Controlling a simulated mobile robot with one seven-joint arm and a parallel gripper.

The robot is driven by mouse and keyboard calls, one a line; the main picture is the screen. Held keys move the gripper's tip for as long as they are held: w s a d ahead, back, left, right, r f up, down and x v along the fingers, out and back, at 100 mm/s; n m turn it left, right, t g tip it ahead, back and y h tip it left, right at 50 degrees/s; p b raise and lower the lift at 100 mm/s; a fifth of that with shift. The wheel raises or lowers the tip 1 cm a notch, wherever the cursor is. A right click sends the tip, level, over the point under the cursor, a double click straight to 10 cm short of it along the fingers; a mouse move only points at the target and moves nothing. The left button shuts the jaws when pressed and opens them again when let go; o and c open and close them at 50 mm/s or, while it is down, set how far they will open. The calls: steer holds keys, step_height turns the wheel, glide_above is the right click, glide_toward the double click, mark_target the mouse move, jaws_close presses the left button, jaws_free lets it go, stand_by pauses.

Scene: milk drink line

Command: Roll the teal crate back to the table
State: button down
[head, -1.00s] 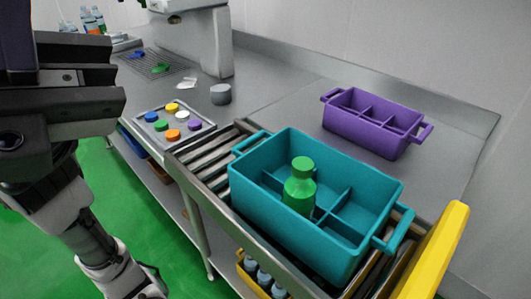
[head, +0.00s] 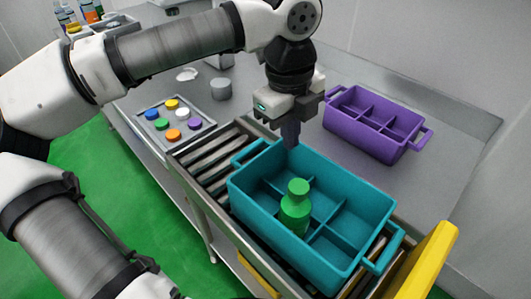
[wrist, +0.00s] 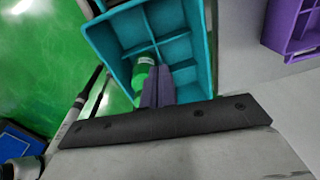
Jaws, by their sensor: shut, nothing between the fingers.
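The teal crate (head: 265,222) sits on the roller track (head: 205,160), near the yellow end piece (head: 428,262). It has compartments, and a green bottle (head: 295,213) stands upright in one of them. My gripper (head: 290,142) is shut and empty, pointing down by the crate's far rim, towards its left end. Whether the fingertips touch the crate or hang above it I cannot tell. In the wrist view the closed fingers (wrist: 158,87) overlap the crate (wrist: 112,45), beside the bottle (wrist: 141,73). The table (head: 455,170) lies behind the track.
A purple crate (head: 357,133) stands on the table, right of my gripper. A tray of coloured caps (head: 183,138) lies to the left of the track, with a grey cylinder (head: 221,89) behind it. Bottles (head: 88,12) stand at the far left.

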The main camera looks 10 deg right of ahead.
steer(key=a, duration=0.1)
steer(key=p, duration=0.2)
glide_toward(265, 180)
steer(key=shift+n+y, duration=0.4)
steer(key=s+d+f, duration=0.2)
steer(key=s+d, duration=0.1)
steer(key=shift+s+f, duration=0.25)
steer(key=shift+f, duration=0.1)
steer(key=shift+w+a+p, duration=0.35)
steer(key=shift+w+p, duration=0.1)
steer(key=shift+w, duration=0.1)
steer(key=shift+w+a+p, duration=0.3)
steer(key=shift+w+p, duration=0.15)
steer(key=shift+w, duration=0.05)
steer(key=shift+w+a+f, duration=0.15)
steer(key=shift+w+a, duration=0.2)
steer(key=shift+w, duration=0.15)
steer(key=shift+w+a+f, duration=0.1)
steer(key=shift+w, duration=0.05)
